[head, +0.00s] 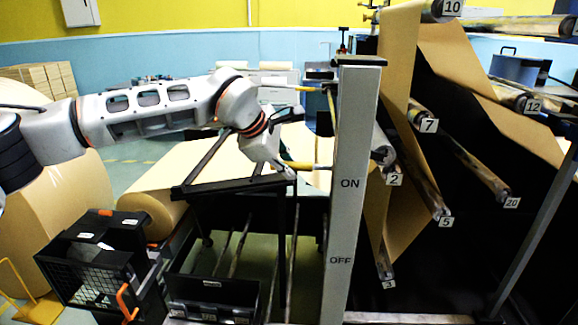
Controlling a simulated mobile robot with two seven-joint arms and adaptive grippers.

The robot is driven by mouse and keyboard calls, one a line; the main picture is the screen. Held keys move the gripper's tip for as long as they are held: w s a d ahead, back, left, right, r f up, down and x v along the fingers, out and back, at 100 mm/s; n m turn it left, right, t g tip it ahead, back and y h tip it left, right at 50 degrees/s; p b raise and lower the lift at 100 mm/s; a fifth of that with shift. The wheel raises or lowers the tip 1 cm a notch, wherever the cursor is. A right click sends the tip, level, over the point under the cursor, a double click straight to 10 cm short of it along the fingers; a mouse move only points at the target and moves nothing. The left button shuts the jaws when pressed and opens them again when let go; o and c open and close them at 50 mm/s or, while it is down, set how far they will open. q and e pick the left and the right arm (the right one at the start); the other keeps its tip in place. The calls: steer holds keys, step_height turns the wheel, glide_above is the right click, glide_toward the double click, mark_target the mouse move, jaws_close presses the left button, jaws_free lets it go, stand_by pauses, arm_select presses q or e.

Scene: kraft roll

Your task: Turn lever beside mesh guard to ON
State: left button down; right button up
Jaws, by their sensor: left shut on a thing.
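A tall grey post (347,215) stands right of centre, with ON lettered higher up and OFF lower down. A yellow lever handle (308,166) reaches left from the post, a little above the height of the ON mark. My left gripper (282,163) comes in from the left and is shut around the handle's left end; the fingertips are small and partly hidden by the handle and the wrist. A second yellow bar (303,88) sits higher beside the post. My right gripper is out of view.
A black angled frame (225,186) stands just under my left wrist. A black mesh-sided crate (90,272) with orange handles is lower left. Large kraft rolls lie at left. Numbered rollers with a brown paper web (400,80) fill the right side.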

arm_select(q)
steer(key=shift+r, duration=0.2)
steer(key=c, duration=2.1)
jaws_free()
steer(key=shift+o, duration=0.9)
steer(key=shift+f, duration=0.1)
steer(key=v, duration=1.2)
steer(key=shift+d, duration=0.1)
